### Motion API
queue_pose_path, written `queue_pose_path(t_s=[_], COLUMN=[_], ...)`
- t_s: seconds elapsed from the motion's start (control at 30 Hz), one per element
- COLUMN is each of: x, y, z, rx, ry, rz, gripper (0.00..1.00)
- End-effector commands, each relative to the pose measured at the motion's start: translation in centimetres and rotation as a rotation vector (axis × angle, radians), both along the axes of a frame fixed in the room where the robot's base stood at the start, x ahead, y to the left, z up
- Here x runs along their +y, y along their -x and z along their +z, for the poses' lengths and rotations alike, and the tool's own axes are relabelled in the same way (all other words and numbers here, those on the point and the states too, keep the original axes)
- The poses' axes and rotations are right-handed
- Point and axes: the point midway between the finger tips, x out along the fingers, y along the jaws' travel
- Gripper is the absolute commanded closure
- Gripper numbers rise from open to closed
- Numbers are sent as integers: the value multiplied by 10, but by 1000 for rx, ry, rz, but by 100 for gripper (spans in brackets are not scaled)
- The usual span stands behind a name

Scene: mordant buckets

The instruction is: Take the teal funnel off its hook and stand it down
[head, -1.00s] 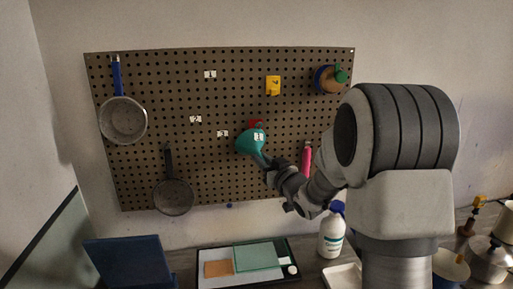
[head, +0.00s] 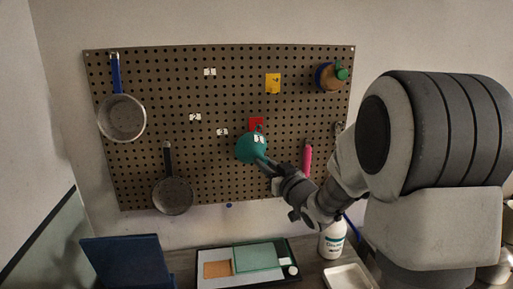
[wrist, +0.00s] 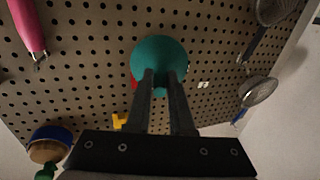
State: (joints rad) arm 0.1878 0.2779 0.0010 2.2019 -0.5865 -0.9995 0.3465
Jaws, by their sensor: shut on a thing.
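The teal funnel (head: 250,149) is in front of the pegboard, just below the red hook (head: 257,123). A small white label shows at the funnel's top edge. My gripper (head: 267,165) is shut on the funnel at its lower right side. In the wrist view the funnel's round teal form (wrist: 158,52) lies at the tips of my two fingers (wrist: 160,80), and a bit of red shows beside it. I cannot tell whether the funnel is fully clear of the hook.
The pegboard (head: 140,165) also carries pans, a yellow hook (head: 273,83), a brown jar (head: 326,77) and a pink-handled tool (head: 307,159). Below stand a blue panel (head: 128,262), a dark-edged tray (head: 212,254), a white bottle (head: 332,240) and a white dish (head: 350,277).

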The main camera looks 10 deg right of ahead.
Motion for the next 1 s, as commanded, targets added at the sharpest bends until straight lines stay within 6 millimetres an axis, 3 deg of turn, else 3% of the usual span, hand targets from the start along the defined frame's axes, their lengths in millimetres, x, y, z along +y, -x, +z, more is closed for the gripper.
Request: queue_pose_path(t_s=[0.5, 0.87, 0.9, 1.0], x=[1, 1, 1, 1], y=[27, 31, 31, 30], z=[-3, -2, -2, -2], rx=[6, 4, 4, 4], ry=[1, 1, 1, 1], rz=[2, 2, 2, 2], gripper=[100, 100, 99, 81])
